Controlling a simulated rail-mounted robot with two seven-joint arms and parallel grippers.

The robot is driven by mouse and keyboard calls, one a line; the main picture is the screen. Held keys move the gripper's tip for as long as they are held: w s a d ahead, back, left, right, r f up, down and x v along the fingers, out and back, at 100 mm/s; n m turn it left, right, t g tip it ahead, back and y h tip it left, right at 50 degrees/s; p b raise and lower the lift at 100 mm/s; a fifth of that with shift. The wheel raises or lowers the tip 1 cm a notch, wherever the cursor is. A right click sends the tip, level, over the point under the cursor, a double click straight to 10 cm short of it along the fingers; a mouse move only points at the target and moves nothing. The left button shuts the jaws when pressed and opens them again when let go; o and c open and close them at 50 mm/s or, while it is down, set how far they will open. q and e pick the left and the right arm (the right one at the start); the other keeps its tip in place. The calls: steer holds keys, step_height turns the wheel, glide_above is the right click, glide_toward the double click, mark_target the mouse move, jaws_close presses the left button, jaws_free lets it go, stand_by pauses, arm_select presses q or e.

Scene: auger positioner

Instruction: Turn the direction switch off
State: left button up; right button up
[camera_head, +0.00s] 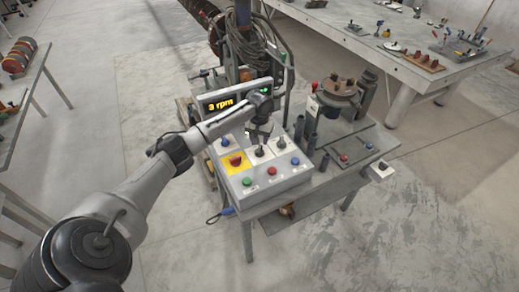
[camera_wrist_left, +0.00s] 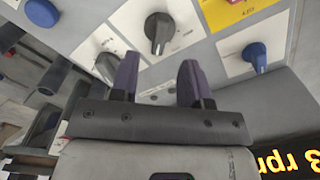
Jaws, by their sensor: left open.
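The control box (camera_head: 270,184) carries two black rotary knobs on white plates. One black knob (camera_head: 259,152) sits beside the yellow plate and the other black knob (camera_head: 283,142) is to its right. Their labels are too small to read, so I cannot tell which is the direction switch. My left gripper (camera_head: 262,132) is open and empty over the back of the box. In the left wrist view the open fingers (camera_wrist_left: 159,65) point toward one black knob (camera_wrist_left: 158,30), which shows beyond and between the tips, apparently untouched. The other black knob (camera_wrist_left: 107,67) is near the left finger. My right gripper is not in view.
A red button (camera_head: 236,160) on a yellow plate and a blue knob (camera_head: 225,141) are on the box's left. Green, red and blue buttons line its front. A display (camera_head: 220,103) reading "3 rpm" stands behind. Dark upright posts (camera_head: 311,143) stand at the right.

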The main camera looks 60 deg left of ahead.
mark_target(259, 148)
arm_select(q)
steer(key=shift+f+b, duration=0.4)
steer(key=shift+f, duration=2.55)
steer(key=shift+c, duration=0.3)
jaws_close()
